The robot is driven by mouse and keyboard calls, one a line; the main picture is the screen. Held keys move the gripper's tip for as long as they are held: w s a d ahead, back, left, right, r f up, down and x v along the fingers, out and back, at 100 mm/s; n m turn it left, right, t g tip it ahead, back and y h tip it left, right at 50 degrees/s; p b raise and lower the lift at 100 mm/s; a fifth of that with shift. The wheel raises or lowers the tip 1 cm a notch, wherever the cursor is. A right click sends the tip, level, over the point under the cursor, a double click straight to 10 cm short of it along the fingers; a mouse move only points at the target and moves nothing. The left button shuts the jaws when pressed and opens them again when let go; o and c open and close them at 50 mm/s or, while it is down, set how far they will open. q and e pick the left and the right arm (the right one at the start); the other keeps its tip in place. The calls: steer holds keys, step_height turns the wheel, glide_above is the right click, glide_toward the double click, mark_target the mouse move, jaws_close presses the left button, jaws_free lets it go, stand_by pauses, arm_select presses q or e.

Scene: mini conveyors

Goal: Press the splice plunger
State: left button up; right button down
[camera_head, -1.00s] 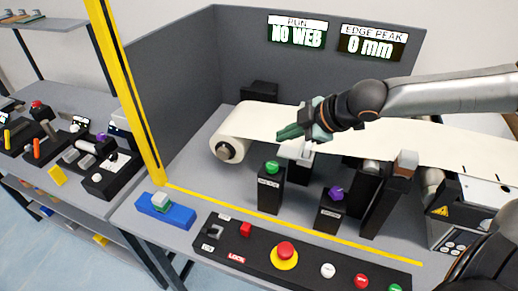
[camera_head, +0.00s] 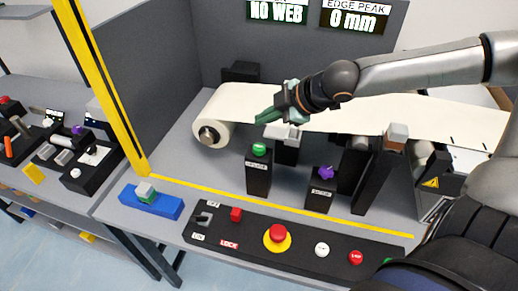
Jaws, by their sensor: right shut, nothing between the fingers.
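A black post with a green domed cap (camera_head: 259,149) stands on the bench in front of the white web. A second, shorter black post with a purple knob (camera_head: 326,172) stands to its right. The labels on both posts are too small to read surely, so I cannot tell by print which one is the splice plunger. My right gripper (camera_head: 264,117) has green fingers and is shut and empty. It is over the web, above and behind the green cap in the picture, and apart from it. A white-topped block (camera_head: 283,132) is just below the fingers. My left gripper is out of view.
A white roll (camera_head: 209,133) feeds the web to the right. A control panel (camera_head: 207,245) with a red button (camera_head: 278,233) lies in front. A blue block (camera_head: 152,202) sits at left. A yellow post (camera_head: 97,85) rises at the left. Displays read "NO WEB" and "0 mm".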

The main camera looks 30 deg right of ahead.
steer(key=b, duration=0.3)
glide_above(258, 145)
steer(key=s, duration=0.2)
steer(key=f, duration=0.4)
steer(key=shift+w+d+f, duration=0.1)
steer(key=shift+w+d, duration=0.15)
steer(key=shift+d, duration=0.1)
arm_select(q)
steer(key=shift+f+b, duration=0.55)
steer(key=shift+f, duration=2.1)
arm_select(e)
steer(key=shift+f, duration=0.65)
arm_select(q)
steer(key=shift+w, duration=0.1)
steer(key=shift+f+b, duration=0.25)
steer(key=shift+b, duration=0.05)
arm_select(e)
steer(key=shift+f, duration=0.4)
